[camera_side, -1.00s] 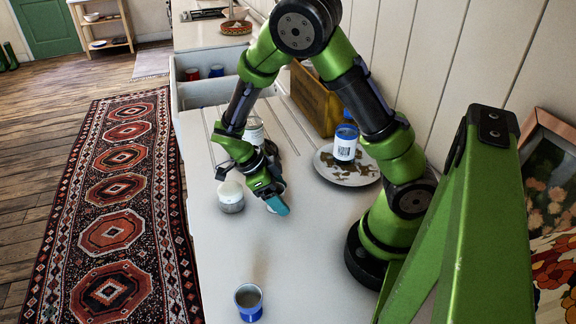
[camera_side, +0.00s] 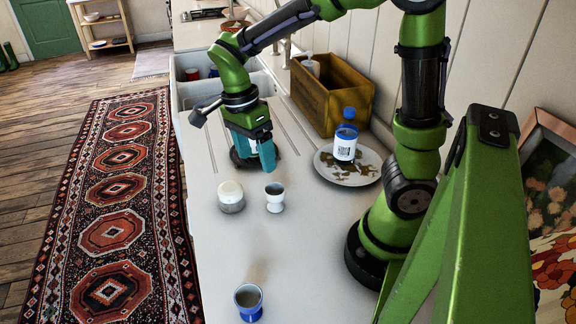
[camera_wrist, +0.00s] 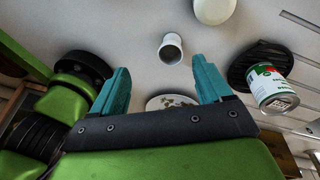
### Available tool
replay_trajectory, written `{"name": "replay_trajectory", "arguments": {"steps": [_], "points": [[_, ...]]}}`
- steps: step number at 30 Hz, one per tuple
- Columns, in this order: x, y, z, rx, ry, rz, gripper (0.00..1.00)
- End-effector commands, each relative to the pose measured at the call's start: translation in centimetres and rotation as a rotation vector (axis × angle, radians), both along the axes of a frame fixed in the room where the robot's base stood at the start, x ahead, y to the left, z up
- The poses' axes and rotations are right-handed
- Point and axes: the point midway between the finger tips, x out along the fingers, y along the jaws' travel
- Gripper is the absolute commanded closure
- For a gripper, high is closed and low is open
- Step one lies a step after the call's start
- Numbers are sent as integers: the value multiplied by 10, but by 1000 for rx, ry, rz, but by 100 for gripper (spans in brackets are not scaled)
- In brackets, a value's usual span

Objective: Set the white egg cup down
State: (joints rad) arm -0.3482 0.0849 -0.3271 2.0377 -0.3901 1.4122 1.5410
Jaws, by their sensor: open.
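The white egg cup (camera_side: 275,197) stands upright on the pale counter (camera_side: 215,270), just right of a white-topped round pot (camera_side: 231,195). In the wrist view, the egg cup (camera_wrist: 171,48) shows beyond the fingertips, apart from them. My gripper (camera_side: 256,152) is open, with teal fingers, farther along the counter than the cup. In the wrist view my gripper (camera_wrist: 162,82) has its fingers wide apart and nothing between them touching.
A blue egg cup (camera_side: 249,303) stands at the near end. A patterned plate (camera_side: 340,178) bears a blue-capped bottle (camera_side: 345,140), before a wooden crate (camera_side: 335,95). The counter's near middle is clear.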

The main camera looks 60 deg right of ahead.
Motion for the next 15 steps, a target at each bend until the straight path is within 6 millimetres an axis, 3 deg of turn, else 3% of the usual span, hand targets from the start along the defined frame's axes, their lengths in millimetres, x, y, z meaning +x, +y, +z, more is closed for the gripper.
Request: {"name": "replay_trajectory", "arguments": {"steps": [3,6,12,15], "points": [[-16,7,29,136,-205,375,22],[-29,14,49,154,-389,705,22],[-52,22,76,-18,-661,1257,22],[-58,23,83,-124,-719,1428,22]]}}
